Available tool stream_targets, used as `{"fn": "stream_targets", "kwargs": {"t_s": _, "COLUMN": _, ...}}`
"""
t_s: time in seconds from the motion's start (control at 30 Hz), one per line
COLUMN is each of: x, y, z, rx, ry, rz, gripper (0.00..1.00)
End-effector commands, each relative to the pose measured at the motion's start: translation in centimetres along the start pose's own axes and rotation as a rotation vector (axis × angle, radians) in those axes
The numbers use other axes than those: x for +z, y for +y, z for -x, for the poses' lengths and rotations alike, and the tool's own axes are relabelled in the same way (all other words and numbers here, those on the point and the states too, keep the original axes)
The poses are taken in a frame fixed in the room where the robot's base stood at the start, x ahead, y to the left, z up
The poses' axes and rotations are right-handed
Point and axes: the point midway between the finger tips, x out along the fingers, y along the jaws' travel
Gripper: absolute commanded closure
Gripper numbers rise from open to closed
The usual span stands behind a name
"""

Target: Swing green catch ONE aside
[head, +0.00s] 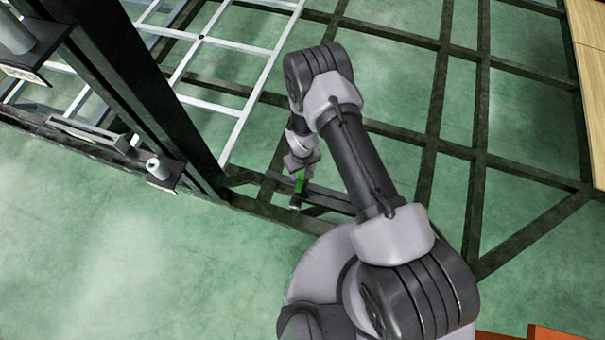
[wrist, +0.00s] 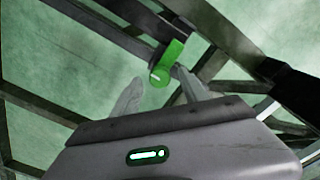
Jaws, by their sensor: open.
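A green catch (wrist: 174,50) shows in the wrist view, a short bar with a round end that bears a small white mark. It sits at a dark frame bar, and its round end lies between the lines of my two fingers. My gripper (wrist: 160,77) is open, with one pale finger on each side of the round end. I cannot tell whether either finger touches it. In the head view the green catch (head: 300,182) shows just below my wrist, partly hidden by it. I cannot read a number on it.
Dark chassis beams (head: 430,150) cross the green floor. A thick dark post (head: 150,95) and a pale grid (head: 235,60) stand left of my arm.

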Motion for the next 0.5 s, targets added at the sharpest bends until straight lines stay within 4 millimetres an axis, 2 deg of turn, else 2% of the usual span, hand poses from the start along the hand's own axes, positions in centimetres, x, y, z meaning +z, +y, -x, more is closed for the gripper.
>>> {"fn": "stream_targets", "kwargs": {"t_s": 0.1, "x": 0.00, "y": 0.00, "z": -1.08, "rx": 0.000, "ry": 0.000, "rz": 0.000, "gripper": 0.48}}
{"fn": "stream_targets", "kwargs": {"t_s": 0.4, "x": -0.02, "y": 0.01, "z": -1.19, "rx": 0.000, "ry": 0.000, "rz": 0.000, "gripper": 0.48}}
{"fn": "stream_targets", "kwargs": {"t_s": 0.5, "x": -0.01, "y": 0.01, "z": -1.18, "rx": 0.000, "ry": 0.000, "rz": 0.000, "gripper": 0.68}}
